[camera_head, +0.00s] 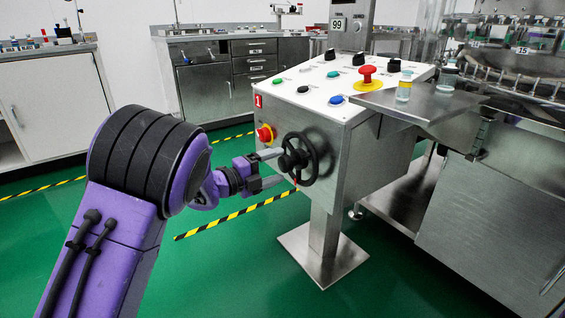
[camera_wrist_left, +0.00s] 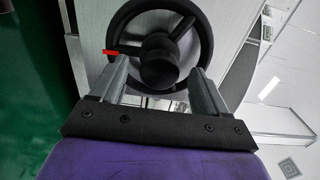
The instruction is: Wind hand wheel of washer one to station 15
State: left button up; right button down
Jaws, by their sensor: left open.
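The black hand wheel (camera_head: 311,160) is on the side of the steel control cabinet marked with a red "1" label (camera_head: 258,101). In the left wrist view the wheel's rim (camera_wrist_left: 207,42) fills the top, with a round black knob (camera_wrist_left: 160,68) in front and a red pointer (camera_wrist_left: 125,52) at left. My left gripper (camera_head: 274,168) is at the wheel, its fingers open. In the wrist view its fingers (camera_wrist_left: 160,77) stand on either side of the knob, with gaps visible. Whether they touch the wheel, I cannot tell. A sign (camera_head: 338,24) reads 99. A tag (camera_head: 522,50) on the washer reads 15. My right gripper is not in view.
The sloped panel carries coloured buttons and a red emergency stop (camera_head: 367,74). A red and yellow switch (camera_head: 265,134) sits close above my left gripper. A steel shelf (camera_head: 425,105) with vials adjoins the panel at right. Green floor (camera_head: 230,285) is free below.

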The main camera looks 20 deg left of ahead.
pick_arm(q)
jog(key=p+v, duration=0.1)
jog(key=v, duration=0.6)
jog(key=shift+s, duration=0.25)
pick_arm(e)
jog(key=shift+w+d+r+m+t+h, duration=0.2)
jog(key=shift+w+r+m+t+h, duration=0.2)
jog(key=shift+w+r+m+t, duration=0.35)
pick_arm(q)
jog(key=shift+a, duration=0.1)
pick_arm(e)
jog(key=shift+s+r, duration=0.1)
